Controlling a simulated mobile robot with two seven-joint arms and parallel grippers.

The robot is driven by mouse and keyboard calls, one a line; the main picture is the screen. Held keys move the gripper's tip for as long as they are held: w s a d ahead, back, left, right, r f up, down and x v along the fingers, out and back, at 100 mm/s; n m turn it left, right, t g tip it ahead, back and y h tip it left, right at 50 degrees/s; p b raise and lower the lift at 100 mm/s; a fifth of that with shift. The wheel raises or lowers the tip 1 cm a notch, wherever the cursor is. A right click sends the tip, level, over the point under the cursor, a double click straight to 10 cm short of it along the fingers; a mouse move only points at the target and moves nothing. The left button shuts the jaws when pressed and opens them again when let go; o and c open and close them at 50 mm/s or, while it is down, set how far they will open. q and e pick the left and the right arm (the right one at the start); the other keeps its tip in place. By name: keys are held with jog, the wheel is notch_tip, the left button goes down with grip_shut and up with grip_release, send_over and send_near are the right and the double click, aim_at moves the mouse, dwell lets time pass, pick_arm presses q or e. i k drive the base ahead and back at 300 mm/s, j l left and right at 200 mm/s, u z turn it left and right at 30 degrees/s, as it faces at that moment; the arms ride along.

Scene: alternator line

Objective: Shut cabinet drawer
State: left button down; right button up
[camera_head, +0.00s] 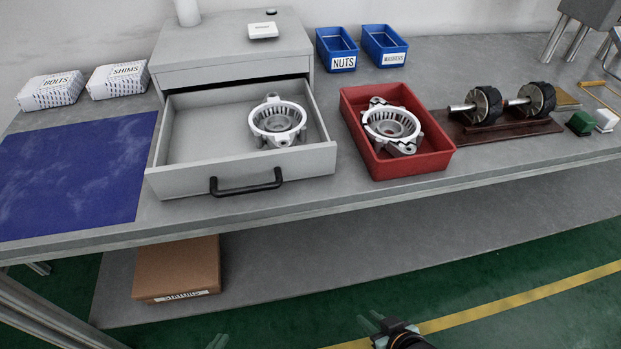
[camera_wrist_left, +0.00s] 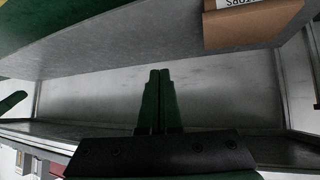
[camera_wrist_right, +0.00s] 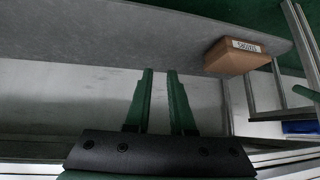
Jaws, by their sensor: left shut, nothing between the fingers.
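The grey cabinet (camera_head: 230,60) stands on the workbench. Its drawer (camera_head: 200,178) is pulled well out, with a black handle (camera_head: 246,182) on the front. A metal alternator housing (camera_head: 278,122) lies inside the drawer, towards its right side. My left gripper (camera_head: 218,341) shows at the bottom edge of the head view, below and away from the drawer; in the left wrist view its fingers (camera_wrist_left: 158,75) are together and empty. My right gripper (camera_head: 372,322) is further right, also low and in front of the bench; its fingers (camera_wrist_right: 159,75) are apart with nothing between them.
A red bin (camera_head: 440,160) with another housing stands close right of the drawer. A blue mat (camera_head: 70,175) lies to the left. A cardboard box (camera_head: 178,268) sits on the lower shelf under the drawer. The floor before the bench is clear.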

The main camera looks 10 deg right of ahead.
aim_at(207, 144)
jog(key=l, duration=0.45)
jog(key=k+l+u, duration=0.15)
jog(key=l, duration=0.7)
jog(key=k+u, duration=0.05)
